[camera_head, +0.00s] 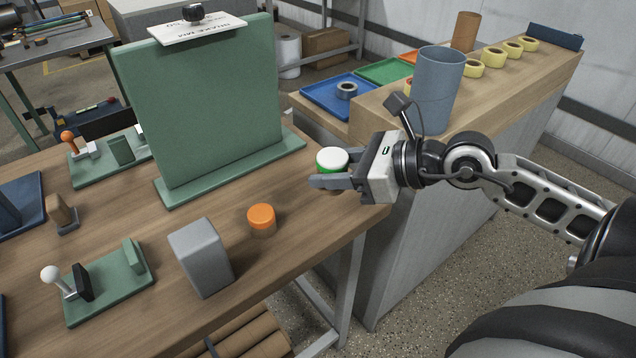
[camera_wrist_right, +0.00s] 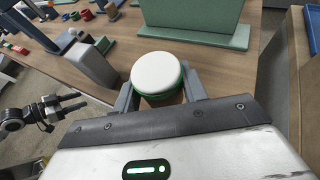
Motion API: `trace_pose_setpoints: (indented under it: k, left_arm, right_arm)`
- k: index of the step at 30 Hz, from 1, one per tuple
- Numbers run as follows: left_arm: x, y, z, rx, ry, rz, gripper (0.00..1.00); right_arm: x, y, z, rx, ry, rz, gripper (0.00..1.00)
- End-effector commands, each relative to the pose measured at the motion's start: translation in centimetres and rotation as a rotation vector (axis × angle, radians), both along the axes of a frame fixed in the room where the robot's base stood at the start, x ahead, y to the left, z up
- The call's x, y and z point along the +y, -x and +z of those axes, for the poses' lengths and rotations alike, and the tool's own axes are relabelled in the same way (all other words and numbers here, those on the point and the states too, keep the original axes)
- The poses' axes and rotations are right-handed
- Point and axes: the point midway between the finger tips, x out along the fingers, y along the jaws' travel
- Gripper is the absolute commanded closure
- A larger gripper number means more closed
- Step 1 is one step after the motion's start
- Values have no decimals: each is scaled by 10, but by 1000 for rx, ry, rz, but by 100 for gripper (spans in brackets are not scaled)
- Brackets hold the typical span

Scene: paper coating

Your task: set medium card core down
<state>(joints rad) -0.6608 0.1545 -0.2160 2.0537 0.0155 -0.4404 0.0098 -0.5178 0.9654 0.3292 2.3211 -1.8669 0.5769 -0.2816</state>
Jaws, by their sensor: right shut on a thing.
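The medium card core (camera_head: 333,160) is a short round piece with a white top, a green band and a brown lower part. My right gripper (camera_head: 332,181) is shut on it, one finger on each side, near the right edge of the wooden table (camera_head: 330,235). In the right wrist view the core (camera_wrist_right: 157,74) sits upright between the fingers, its white top facing up. Its underside is hidden, so I cannot tell if it touches the table. My left gripper (camera_wrist_right: 66,104) appears small at the left of the right wrist view; its finger gap is unclear.
An orange-topped core (camera_head: 261,219) and a grey block (camera_head: 201,257) stand left of my right gripper. A green upright board (camera_head: 205,110) stands behind. A blue-grey cylinder (camera_head: 438,90) stands on the neighbouring counter, close behind my right wrist. Bare tabletop lies between the board and orange core.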

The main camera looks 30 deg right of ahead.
Motion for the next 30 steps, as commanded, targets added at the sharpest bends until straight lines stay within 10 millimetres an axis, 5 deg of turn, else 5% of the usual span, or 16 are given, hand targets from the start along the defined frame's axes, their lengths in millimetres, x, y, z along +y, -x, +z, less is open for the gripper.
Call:
trace_pose_setpoints:
  k: [4, 12, 24, 30]
  left_arm:
    - [0, 0, -5, 1, 0, 0, 46]
    - [-2, -1, -10, -6, 13, -1, 46]
    - [-6, 1, -11, -3, 31, 7, 46]
    - [-6, 0, -10, -6, 34, 9, 46]
  right_arm:
    - [-18, -35, -15, -6, 5, -4, 79]
    - [-32, -67, -61, -2, -3, -5, 79]
    - [-36, -76, -102, 0, -4, -2, 79]
    - [-36, -76, -105, -1, 0, 0, 79]
